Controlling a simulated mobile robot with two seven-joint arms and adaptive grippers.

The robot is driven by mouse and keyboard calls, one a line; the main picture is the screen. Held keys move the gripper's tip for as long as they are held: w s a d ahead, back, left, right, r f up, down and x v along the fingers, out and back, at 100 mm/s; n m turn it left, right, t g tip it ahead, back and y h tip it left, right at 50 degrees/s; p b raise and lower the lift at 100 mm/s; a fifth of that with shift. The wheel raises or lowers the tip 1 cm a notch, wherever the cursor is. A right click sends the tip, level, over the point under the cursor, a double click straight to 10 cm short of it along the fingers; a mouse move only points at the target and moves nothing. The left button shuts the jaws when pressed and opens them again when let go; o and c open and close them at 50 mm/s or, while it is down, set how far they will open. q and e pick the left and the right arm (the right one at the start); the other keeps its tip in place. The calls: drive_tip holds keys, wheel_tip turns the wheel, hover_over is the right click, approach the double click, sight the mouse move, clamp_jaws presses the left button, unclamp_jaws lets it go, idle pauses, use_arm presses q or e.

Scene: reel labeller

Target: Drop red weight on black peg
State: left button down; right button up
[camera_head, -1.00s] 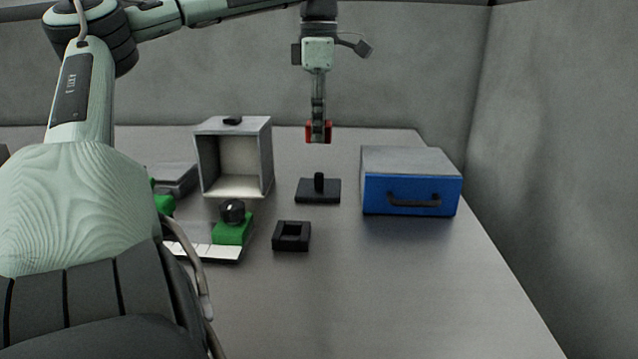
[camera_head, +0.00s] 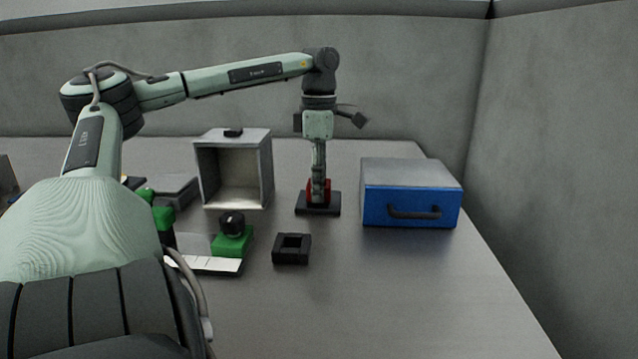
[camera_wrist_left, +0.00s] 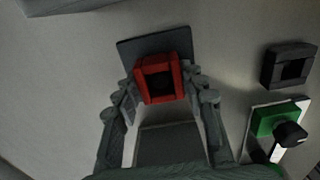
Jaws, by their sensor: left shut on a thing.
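My left gripper (camera_head: 319,190) points straight down and is shut on the red weight (camera_head: 327,187). It holds the weight low over the flat base of the black peg (camera_head: 319,210). The peg's upright post is hidden behind the weight and fingers. In the left wrist view the red weight (camera_wrist_left: 177,78) is a square block with a dark opening, between the two fingers. The dark base plate (camera_wrist_left: 133,49) lies behind it. I cannot tell whether the weight touches the base. My right gripper is out of view.
A blue drawer box (camera_head: 411,209) stands right of the peg, and an open grey box (camera_head: 203,177) stands left. A black square holder (camera_head: 291,258) and a green block with a black knob (camera_head: 232,245) are nearer. The front right table is clear.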

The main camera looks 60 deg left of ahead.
use_arm(q)
drive_tip(key=shift+f, duration=0.15)
drive_tip(key=c, duration=1.2)
unclamp_jaws()
drive_tip(key=o, duration=0.3)
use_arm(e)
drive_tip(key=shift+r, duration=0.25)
use_arm(q)
wheel_tip(320, 180, up, 12)
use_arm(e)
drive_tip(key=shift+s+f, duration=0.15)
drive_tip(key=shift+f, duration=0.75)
